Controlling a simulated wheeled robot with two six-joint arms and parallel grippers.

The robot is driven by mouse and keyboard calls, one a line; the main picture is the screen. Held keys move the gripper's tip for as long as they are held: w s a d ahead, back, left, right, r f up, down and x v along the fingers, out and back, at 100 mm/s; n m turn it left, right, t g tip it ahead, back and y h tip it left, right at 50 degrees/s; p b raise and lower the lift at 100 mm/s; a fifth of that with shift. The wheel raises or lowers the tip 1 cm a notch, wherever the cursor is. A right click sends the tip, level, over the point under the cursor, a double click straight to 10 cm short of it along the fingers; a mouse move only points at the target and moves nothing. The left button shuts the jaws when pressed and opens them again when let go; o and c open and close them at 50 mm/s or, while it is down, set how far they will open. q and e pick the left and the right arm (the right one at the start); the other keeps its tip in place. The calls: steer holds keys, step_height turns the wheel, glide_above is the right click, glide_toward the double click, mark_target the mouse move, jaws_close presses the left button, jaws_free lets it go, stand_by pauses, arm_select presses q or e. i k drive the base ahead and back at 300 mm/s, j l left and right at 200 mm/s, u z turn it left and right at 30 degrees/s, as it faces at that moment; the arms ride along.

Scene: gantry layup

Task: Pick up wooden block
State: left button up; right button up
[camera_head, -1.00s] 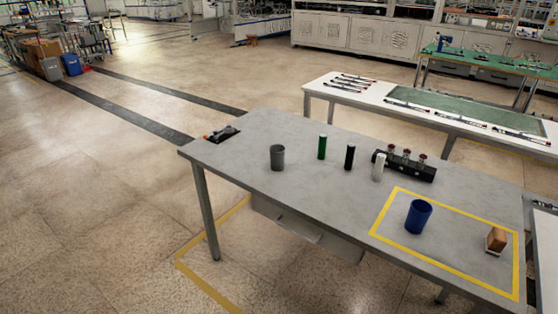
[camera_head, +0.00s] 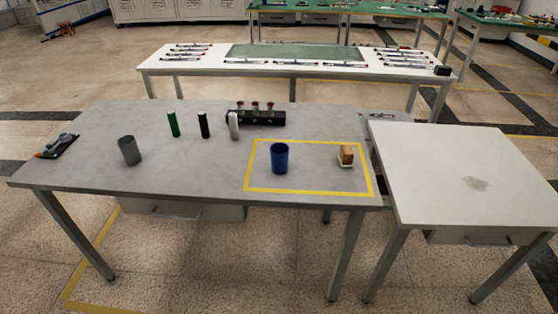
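The wooden block (camera_head: 346,154) is a small brown block with a pale lower part. It sits near the right side of the yellow taped rectangle (camera_head: 312,191) on the grey table (camera_head: 80,170). A blue cup (camera_head: 279,159) stands to its left inside the same rectangle. Neither of my grippers shows in the head view.
Left of the rectangle stand a grey cup (camera_head: 130,151), a green cylinder (camera_head: 173,125), a black cylinder (camera_head: 204,125) and a white cylinder (camera_head: 234,127). A black rack (camera_head: 262,118) is behind. A white table (camera_head: 460,170) adjoins at right. Floor in front is clear.

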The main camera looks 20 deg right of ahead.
mark_target(346, 156)
steer(key=z, duration=1.45)
